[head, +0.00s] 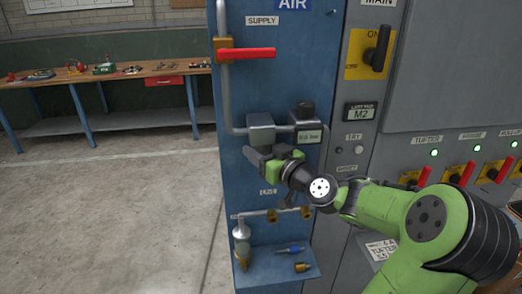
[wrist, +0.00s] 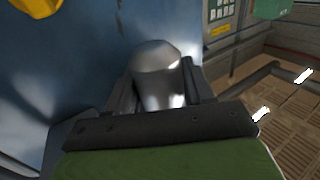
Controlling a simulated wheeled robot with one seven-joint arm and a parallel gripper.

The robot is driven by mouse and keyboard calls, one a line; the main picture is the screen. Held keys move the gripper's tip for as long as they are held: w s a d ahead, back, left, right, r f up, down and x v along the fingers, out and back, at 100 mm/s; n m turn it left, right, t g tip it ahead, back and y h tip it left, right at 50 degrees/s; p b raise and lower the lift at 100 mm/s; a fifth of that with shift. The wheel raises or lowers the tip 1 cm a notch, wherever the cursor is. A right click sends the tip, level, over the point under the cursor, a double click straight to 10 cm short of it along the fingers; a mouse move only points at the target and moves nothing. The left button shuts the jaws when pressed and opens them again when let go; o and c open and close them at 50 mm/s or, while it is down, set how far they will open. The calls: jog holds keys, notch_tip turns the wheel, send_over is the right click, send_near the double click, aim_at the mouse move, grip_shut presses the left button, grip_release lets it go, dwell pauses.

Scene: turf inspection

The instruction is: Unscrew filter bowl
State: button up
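The filter bowl is a silvery metal cylinder (wrist: 158,78) with a rounded end, seen in the wrist view between the two dark fingers of my gripper (wrist: 159,90). Both fingers lie close against its sides, and it looks gripped. In the head view my gripper (head: 256,158) is just below the grey filter block (head: 261,131) on the blue panel. The bowl is hidden there by the gripper. Whether the bowl is joined to the block cannot be seen.
A red supply handle (head: 247,54) sits above, and a black knob (head: 304,110) tops the unit to the right. A workbench (head: 110,77) stands at the far left.

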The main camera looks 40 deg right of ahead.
jog(key=c, duration=0.5)
jog(key=shift+a+m+h, duration=0.1)
jog(key=shift+m+h, duration=0.5)
jog(key=shift+h, duration=0.5)
jog(key=shift+o, duration=0.2)
jog(key=m+h, duration=0.1)
jog(key=m+g+h+p, duration=0.1)
jog(key=h, duration=0.1)
jog(key=shift+a+r+g+p, duration=0.2)
jog(key=shift+g+p, duration=0.1)
jog(key=shift+w+f+m+g+h+p, duration=0.15)
jog(key=shift+m+g+h+p, duration=0.15)
jog(key=shift+m+h, duration=0.2)
jog(key=shift+d+m+h, duration=0.2)
jog(key=shift+m+h, duration=0.2)
jog(key=shift+h, duration=0.2)
jog(key=shift+s+d+f, duration=0.1)
jog(key=shift+s, duration=0.1)
jog(key=o, duration=1.2)
jog(key=shift+c, duration=0.8)
